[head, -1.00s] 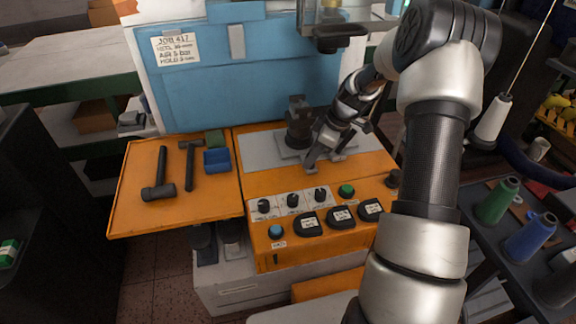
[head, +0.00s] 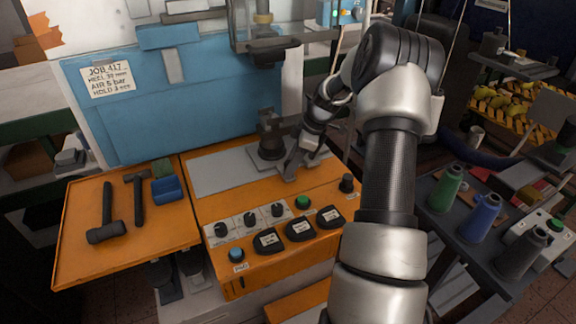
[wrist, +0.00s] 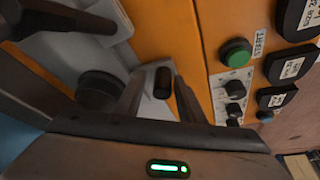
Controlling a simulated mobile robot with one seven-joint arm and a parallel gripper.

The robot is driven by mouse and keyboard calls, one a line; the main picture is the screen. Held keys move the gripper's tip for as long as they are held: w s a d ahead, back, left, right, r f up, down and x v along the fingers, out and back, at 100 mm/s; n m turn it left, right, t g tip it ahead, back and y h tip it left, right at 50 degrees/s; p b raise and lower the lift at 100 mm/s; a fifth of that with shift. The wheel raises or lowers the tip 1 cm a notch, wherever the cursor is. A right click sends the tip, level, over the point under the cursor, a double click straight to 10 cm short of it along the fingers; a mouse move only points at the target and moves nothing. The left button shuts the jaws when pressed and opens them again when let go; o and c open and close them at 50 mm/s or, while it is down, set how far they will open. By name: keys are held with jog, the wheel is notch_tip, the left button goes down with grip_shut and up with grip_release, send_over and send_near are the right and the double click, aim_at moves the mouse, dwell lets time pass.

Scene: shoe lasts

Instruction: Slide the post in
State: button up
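A dark upright post-like fitting (head: 271,140) stands on the grey plate (head: 222,172) of the orange machine; I cannot tell if it is the task's post. My gripper (head: 290,168) is low over the plate's front edge, just right of this fitting. In the wrist view my gripper (wrist: 160,92) has its fingers apart. A short black rounded piece (wrist: 163,82) shows between the fingertips, near where grey meets orange; there is space on both sides of it. I cannot tell whether it is a peg or a slot. A dark round part (wrist: 98,90) lies left of the fingers.
The console has a green button (head: 302,202), several dark knobs and a black knob (head: 347,183) at its right corner. A blue panel (head: 165,100) rises behind. Hammers (head: 106,215) lie on the left orange tray (head: 75,250). Thread cones (head: 484,215) stand at right.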

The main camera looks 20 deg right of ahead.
jog(key=shift+a, duration=0.2)
jog(key=p+v, duration=0.1)
jog(key=v, duration=1.6)
jog(key=shift+r, duration=0.15)
jog(key=shift+d, duration=0.15)
